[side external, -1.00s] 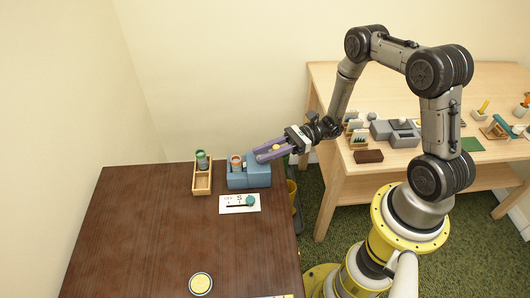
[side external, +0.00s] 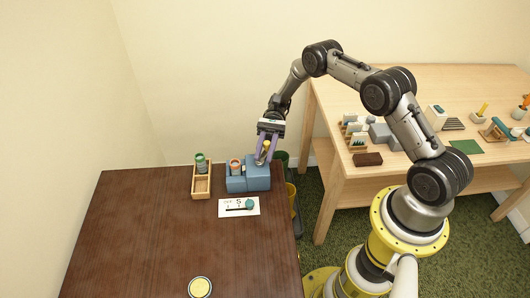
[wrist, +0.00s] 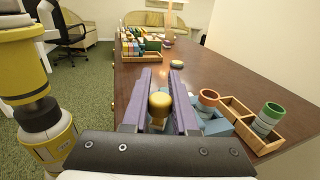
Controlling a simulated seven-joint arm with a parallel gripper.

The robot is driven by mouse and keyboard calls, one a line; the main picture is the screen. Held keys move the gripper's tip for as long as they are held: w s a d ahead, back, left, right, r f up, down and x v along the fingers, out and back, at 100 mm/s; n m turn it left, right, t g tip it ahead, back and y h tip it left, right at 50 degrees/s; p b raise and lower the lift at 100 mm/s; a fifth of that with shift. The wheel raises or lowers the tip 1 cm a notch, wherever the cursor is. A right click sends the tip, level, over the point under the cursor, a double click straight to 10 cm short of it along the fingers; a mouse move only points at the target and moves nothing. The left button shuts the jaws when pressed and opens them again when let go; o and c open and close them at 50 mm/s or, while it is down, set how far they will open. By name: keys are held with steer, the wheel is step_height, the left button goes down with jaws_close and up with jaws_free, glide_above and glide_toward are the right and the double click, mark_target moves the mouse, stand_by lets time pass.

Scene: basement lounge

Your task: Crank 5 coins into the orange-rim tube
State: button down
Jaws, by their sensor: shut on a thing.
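The blue coin machine (side external: 257,176) stands at the far right corner of the dark table. The orange-rim tube (side external: 235,166) stands upright in its left part, and it also shows in the wrist view (wrist: 208,97). My gripper (side external: 264,158) is above the machine's right part, fingers pointing down. Its purple fingers are shut on a yellow crank knob (wrist: 160,101), which sits between them. The green-rim tube (side external: 200,160) stands in a wooden tray (side external: 202,189) left of the machine. The machine's crank arm is mostly hidden by the fingers.
A white card (side external: 239,207) with a dark slider line and a teal knob lies in front of the machine. A round yellow disc (side external: 200,287) lies near the table's front. The light wooden table (side external: 330,160) at right holds several items. The dark table's middle is clear.

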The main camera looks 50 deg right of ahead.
mark_target(264, 158)
steer(key=shift+w+n+g+h, duration=0.1)
steer(key=shift+n+g+h, duration=0.5)
steer(key=shift+g, duration=0.4)
steer(key=shift+n+g, duration=0.3)
steer(key=shift+n, duration=0.1)
steer(key=c, duration=0.7)
jaws_free()
steer(key=shift+r, duration=0.1)
steer(key=shift+r, duration=1.45)
steer(key=s+r, duration=0.3)
steer(key=s, duration=0.1)
steer(key=s+d+r, duration=0.1)
steer(key=s+r, duration=0.2)
steer(key=s, duration=0.2)
steer(key=s+r, duration=0.4)
steer(key=s, duration=0.1)
steer(key=shift+d, duration=0.15)
